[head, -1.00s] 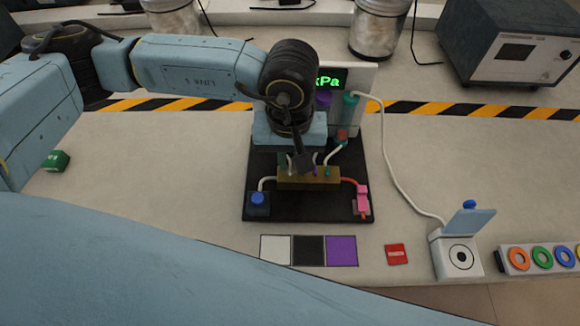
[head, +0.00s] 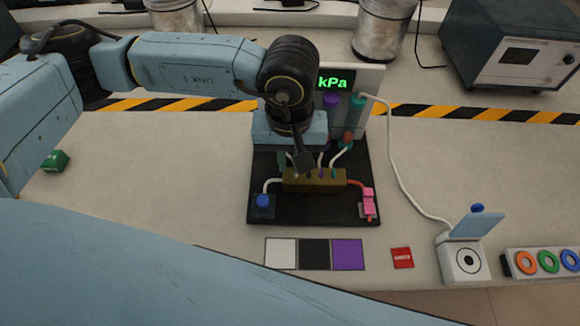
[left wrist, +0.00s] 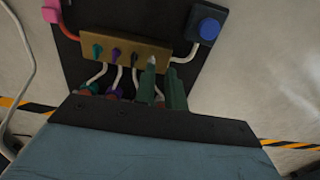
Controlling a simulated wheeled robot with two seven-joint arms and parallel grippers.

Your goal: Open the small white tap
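A brass manifold (head: 315,183) on a black board carries a row of small taps. In the left wrist view the manifold (left wrist: 120,53) shows a teal tap (left wrist: 97,50), a purple tap (left wrist: 116,53), a dark tap (left wrist: 134,57) and the small white tap (left wrist: 152,61). My left gripper (head: 304,165) points down at the manifold. In the left wrist view the left gripper's two greenish fingers (left wrist: 162,78) lie close together with a narrow gap, their tips beside the white tap. Whether they touch it is unclear. My right gripper is not in view.
A blue button (head: 263,201) and a pink fitting (head: 368,199) stand on the board (head: 310,213). Behind is a kPa display (head: 333,83). A white box with a raised lid (head: 462,260) stands to the right. White, black and purple squares (head: 314,253) lie in front.

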